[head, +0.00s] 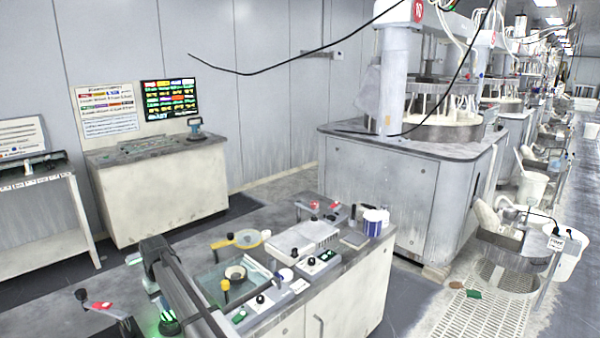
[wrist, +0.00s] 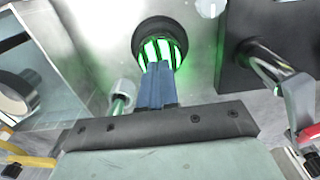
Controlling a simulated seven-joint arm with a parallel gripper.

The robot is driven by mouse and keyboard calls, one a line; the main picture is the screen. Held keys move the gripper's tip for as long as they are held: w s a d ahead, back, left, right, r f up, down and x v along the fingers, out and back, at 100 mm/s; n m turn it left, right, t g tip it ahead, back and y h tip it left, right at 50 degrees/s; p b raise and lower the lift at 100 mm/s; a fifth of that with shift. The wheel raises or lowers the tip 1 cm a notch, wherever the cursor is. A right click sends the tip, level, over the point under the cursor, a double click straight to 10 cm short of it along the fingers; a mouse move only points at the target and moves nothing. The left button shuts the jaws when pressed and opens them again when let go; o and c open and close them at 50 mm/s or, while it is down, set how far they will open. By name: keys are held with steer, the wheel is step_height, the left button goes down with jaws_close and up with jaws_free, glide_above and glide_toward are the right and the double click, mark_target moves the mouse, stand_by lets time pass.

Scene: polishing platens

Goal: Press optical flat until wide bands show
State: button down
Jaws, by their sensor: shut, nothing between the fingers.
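The optical flat (wrist: 158,50) shows in the wrist view as a round, black-rimmed disc lit green, with several bright green bands split by dark ones. My gripper (wrist: 157,72) is shut and empty. Its blue fingertips overlap the lower middle of the disc and hide part of the bands. I cannot tell whether they touch it. In the head view a green-lit round piece (head: 168,325) sits at the bottom edge, partly cut off; its bands are too small to read.
In the wrist view a small clear cylinder (wrist: 122,98) stands close left of the disc. A dark block (wrist: 240,70) with a shiny tube lies to the right. A pale ring (wrist: 14,95) rests at left. The bench (head: 340,285) also holds a yellow-handled tool (head: 240,239) and a white box (head: 300,238).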

mark_target(170, 314)
steer(key=shift+r, duration=2.5)
